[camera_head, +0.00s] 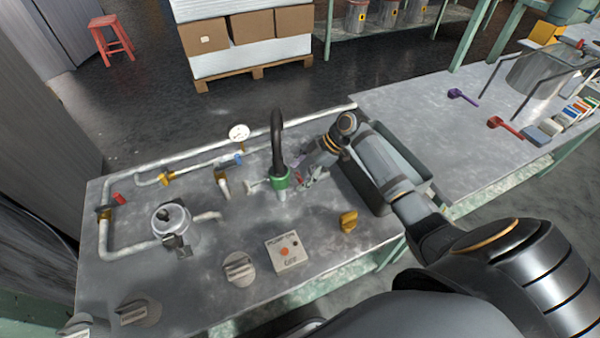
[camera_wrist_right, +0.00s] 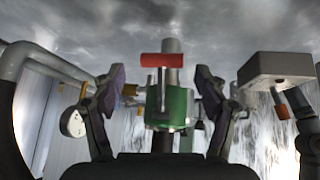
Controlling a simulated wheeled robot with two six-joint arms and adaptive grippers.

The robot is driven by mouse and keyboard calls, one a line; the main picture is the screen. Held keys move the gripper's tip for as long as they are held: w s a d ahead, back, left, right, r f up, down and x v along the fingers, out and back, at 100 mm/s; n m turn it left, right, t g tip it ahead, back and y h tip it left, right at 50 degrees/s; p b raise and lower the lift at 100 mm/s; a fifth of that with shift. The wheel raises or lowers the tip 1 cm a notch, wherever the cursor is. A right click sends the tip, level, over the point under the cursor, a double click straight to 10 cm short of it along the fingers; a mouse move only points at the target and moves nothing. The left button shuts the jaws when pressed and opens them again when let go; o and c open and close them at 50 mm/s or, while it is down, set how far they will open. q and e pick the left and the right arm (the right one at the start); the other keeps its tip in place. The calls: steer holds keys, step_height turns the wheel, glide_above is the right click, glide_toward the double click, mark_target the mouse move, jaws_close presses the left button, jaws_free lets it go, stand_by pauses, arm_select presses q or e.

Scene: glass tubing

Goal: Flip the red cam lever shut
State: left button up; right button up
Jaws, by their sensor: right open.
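The red cam lever (camera_wrist_right: 165,60) sits on a green coupling (camera_wrist_right: 178,104). In the right wrist view the lever shows as a red crossbar on a thin stem in front of the green body. In the head view the green coupling (camera_head: 279,181) joins a black hose (camera_head: 277,135) above the bench; the lever (camera_head: 299,178) is a small red spot partly hidden by my gripper. My right gripper (camera_head: 307,174) is beside the coupling, on its right. In the wrist view its two fingers (camera_wrist_right: 160,75) are spread, left and right of the lever, with gaps on both sides. My left gripper is out of view.
A control box (camera_head: 287,253) and a yellow knob (camera_head: 348,221) sit nearer me. A grey basin (camera_head: 417,163) lies under my right forearm.

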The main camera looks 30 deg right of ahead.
steer(key=shift+d+r, duration=0.2)
steer(key=v, duration=1.1)
steer(key=shift+r, duration=0.25)
steer(key=shift+s+f, duration=0.1)
steer(key=shift+s, duration=0.1)
